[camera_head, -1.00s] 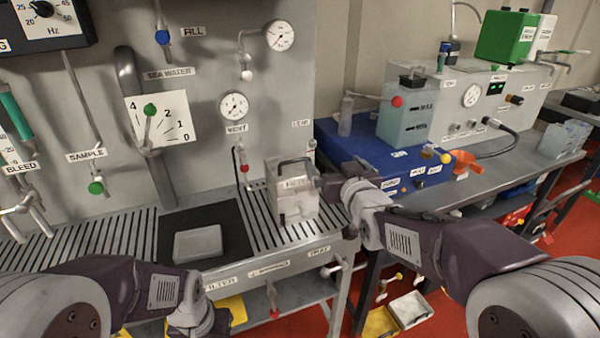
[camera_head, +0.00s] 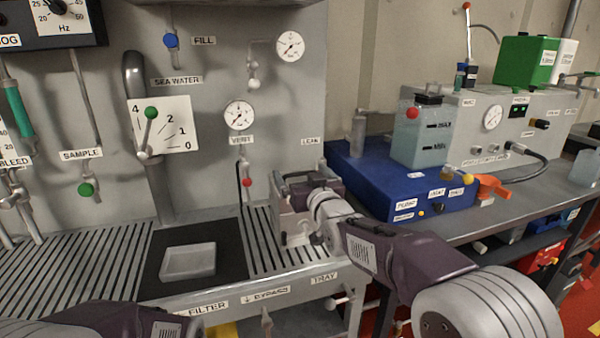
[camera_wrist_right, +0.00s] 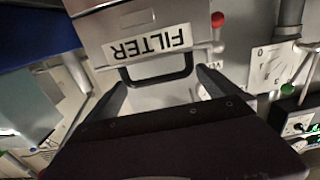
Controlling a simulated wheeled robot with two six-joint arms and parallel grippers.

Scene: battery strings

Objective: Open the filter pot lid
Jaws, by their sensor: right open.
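The filter pot is a grey metal box (camera_head: 291,228) on the slatted bench, partly hidden behind my right gripper (camera_head: 298,186). In the right wrist view the pot (camera_wrist_right: 195,20) appears upside down with a white FILTER label (camera_wrist_right: 147,46). Its dark loop handle (camera_wrist_right: 158,80) lies between the two open fingers of my right gripper (camera_wrist_right: 162,84). I cannot tell whether either finger touches the handle. The lid looks closed. My left arm shows only at the bottom left of the head view; its gripper is out of view.
A shallow grey tray (camera_head: 188,262) lies on a black mat (camera_head: 225,255) left of the pot. Behind are the vent gauge (camera_head: 239,115) and a red-tipped vent lever (camera_head: 247,183). A blue unit (camera_head: 370,185) with a clear tank (camera_head: 418,135) stands to the right.

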